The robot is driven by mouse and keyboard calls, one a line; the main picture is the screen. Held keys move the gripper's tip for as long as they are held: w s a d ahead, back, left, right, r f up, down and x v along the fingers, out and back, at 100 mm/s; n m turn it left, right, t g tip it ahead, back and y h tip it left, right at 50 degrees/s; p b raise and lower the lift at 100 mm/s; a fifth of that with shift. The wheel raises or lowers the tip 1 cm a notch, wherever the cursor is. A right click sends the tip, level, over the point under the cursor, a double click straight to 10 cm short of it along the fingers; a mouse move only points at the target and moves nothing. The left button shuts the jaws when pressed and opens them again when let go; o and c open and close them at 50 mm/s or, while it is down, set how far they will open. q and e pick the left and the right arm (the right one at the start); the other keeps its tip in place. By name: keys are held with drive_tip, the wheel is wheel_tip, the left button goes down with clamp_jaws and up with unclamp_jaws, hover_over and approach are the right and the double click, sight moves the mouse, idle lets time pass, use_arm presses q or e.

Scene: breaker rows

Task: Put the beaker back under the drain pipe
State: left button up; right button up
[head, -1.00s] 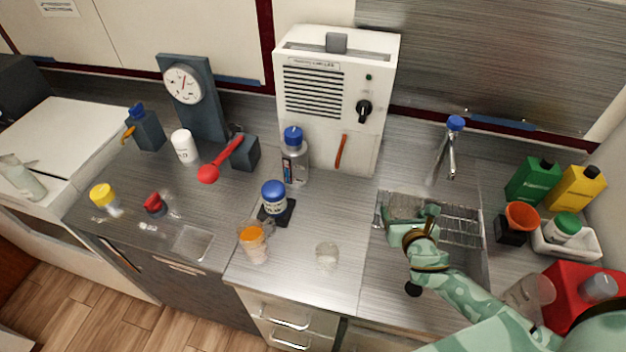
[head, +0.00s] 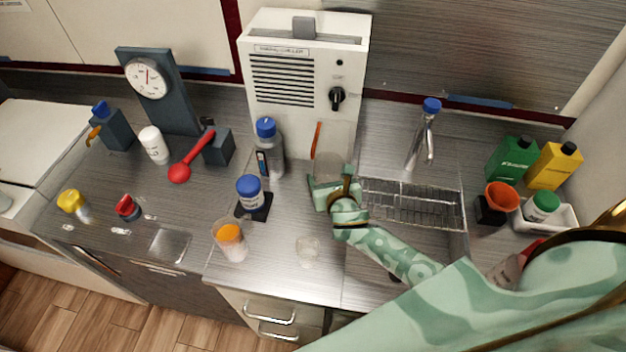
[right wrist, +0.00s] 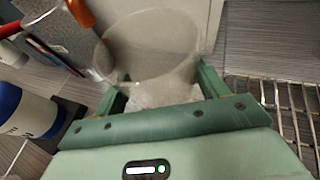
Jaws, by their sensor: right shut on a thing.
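The clear beaker (head: 327,166) is at the front of the white chiller unit (head: 298,95), near its lower right. My right gripper (head: 330,185) is shut on it; in the right wrist view the beaker (right wrist: 150,45) stands between the two green fingers (right wrist: 160,93), its rim open and empty-looking. The orange drain pipe (head: 317,140) hangs on the chiller front, its lower end just left of the beaker's rim. I cannot tell whether the beaker's base touches the counter. My left gripper is not in view.
A grey bottle with a blue cap (head: 269,150) stands left of the pipe. A blue-lidded jar (head: 250,190) sits on a black pad. The sink's wire rack (head: 415,205) is right.

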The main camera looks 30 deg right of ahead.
sight(317, 182)
drive_tip(key=w+a, duration=0.2)
drive_tip(key=a, duration=0.1)
drive_tip(key=shift+b, duration=0.3)
drive_tip(key=shift+w+a+f+b, duration=0.25)
drive_tip(key=shift+f+b, duration=0.1)
drive_tip(key=shift+f, duration=0.5)
drive_tip(key=shift+s+d+r, duration=0.1)
